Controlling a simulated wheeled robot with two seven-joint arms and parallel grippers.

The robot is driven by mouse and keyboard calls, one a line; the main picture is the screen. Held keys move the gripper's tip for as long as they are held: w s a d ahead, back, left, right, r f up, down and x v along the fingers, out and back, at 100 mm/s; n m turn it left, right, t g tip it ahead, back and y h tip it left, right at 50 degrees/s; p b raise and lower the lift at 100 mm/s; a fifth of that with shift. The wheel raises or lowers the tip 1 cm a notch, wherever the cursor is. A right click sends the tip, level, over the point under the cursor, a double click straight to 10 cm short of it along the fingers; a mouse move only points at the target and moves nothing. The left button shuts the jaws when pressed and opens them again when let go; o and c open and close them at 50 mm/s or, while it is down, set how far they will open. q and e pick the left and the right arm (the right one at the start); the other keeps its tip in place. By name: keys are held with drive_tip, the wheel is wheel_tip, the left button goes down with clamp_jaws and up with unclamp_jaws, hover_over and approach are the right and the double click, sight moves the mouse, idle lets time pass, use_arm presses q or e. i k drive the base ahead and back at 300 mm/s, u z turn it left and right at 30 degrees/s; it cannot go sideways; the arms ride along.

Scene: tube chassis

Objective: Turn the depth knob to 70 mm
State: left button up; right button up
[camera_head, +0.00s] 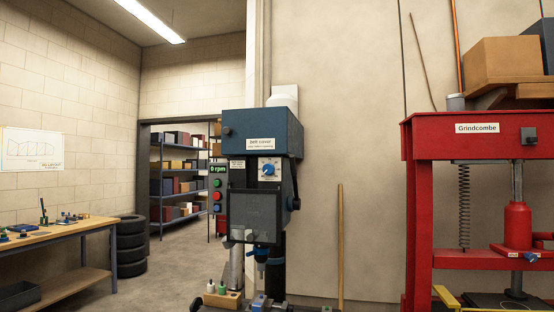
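A drill press with a blue head (240,122) stands near the middle of the view. On its front a blue knob (268,169) sits on a white dial plate. The plate's markings are too small to read, so I cannot tell its setting or whether it is the depth knob. A small display (217,169) left of it reads 0 rpm, above green, red and blue buttons. A grey guard panel (255,212) is below the knob. Neither of my grippers is in view.
A red Grindcombe press (478,128) stands at the right. A workbench (58,233) is at the left, with stacked tyres (132,246) beyond it. A wooden pole (340,245) leans on the wall. A wooden block with bottles (222,299) sits low by the drill press.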

sight(268, 169)
drive_tip(key=z, duration=0.5)
drive_tip(key=i, duration=0.55)
drive_tip(key=z, duration=0.65)
